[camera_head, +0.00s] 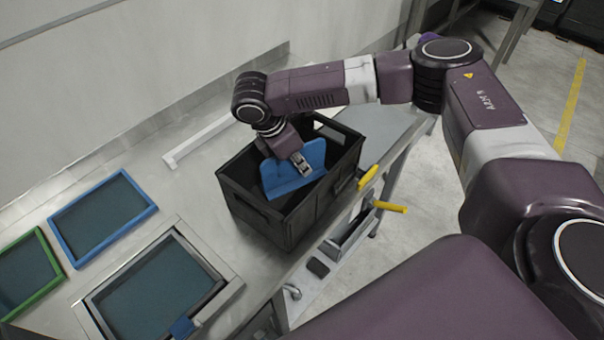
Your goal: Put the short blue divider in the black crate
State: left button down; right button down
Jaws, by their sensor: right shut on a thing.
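The short blue divider (284,182) is a flat blue plate, held tilted inside the opening of the black crate (262,222). The black crate stands on the metal table near its front edge. My right gripper (302,165) reaches down over the crate and is shut on the upper part of the divider. The divider's lower edge is inside the crate's walls; I cannot tell whether it touches the floor of the crate. My left gripper is not in view.
A blue-framed screen (103,216), a green-framed screen (28,272) and a metal-framed sink or tray (157,284) are at the left. Yellow handles (390,207) stick out beside the crate's right side. The wall runs along the back. Clear table lies left of the crate.

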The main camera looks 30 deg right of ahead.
aim_at(302, 175)
notch_tip(302, 175, down, 4)
jog(key=shift+r, duration=0.15)
jog(key=shift+f, duration=0.25)
jog(key=c, duration=2.1)
grip_release()
jog(key=shift+f, duration=0.15)
jog(key=b+v, duration=0.1)
jog(key=v, duration=1.1)
jog(key=shift+r+b, duration=0.25)
jog(key=shift+b, duration=0.1)
